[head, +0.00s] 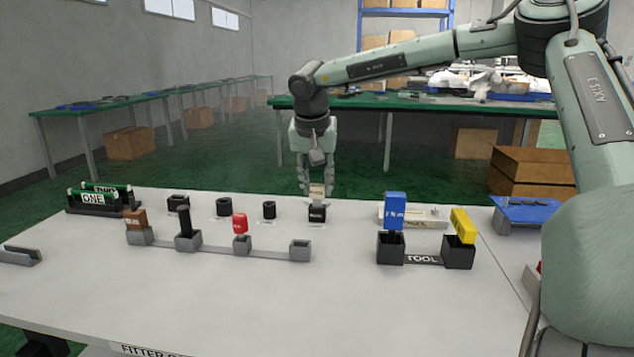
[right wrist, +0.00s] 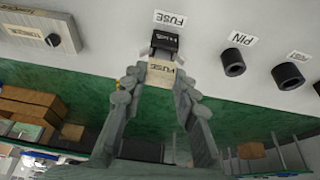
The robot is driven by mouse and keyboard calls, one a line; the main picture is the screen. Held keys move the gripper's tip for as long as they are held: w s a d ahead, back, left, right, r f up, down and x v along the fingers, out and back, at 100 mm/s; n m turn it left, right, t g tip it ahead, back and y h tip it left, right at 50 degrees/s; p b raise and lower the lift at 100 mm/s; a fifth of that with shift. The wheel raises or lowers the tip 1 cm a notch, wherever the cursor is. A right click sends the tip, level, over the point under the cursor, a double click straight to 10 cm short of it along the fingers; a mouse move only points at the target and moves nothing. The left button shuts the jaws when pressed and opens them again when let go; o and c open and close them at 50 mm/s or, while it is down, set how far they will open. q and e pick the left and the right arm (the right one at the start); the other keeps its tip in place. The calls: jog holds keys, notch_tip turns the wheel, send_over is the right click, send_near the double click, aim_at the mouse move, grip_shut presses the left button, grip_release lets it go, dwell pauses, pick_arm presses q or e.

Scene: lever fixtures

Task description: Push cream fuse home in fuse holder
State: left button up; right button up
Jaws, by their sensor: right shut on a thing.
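The cream fuse (head: 317,189) is between the fingers of my right gripper (head: 316,186), which is shut on it above the far part of the white table. The black fuse holder (head: 317,212) is directly below the fuse. In the right wrist view the fuse (right wrist: 160,74), with "FUSE" lettering, meets the mouth of the holder (right wrist: 165,42). How deep it sits cannot be told, but much of its body shows outside. The right gripper's fingers (right wrist: 159,84) are on both sides of the fuse. My left gripper is not in view.
Black round sockets (head: 269,210) stand left of the holder. In front is a grey rail of holders (head: 300,251) with a red piece (head: 239,223). Blue (head: 395,208) and yellow (head: 463,226) pieces stand in black tool holders at right. The table's front is clear.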

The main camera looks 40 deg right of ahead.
jog(key=shift+f+b, duration=0.6)
jog(key=shift+f, duration=0.45)
jog(key=o, duration=0.9)
jog(key=shift+o, duration=0.2)
jog(key=shift+r, duration=0.1)
jog(key=v, duration=1.1)
jog(key=shift+a+r, duration=0.2)
jog(key=shift+r, duration=0.15)
jog(key=shift+s, duration=0.15)
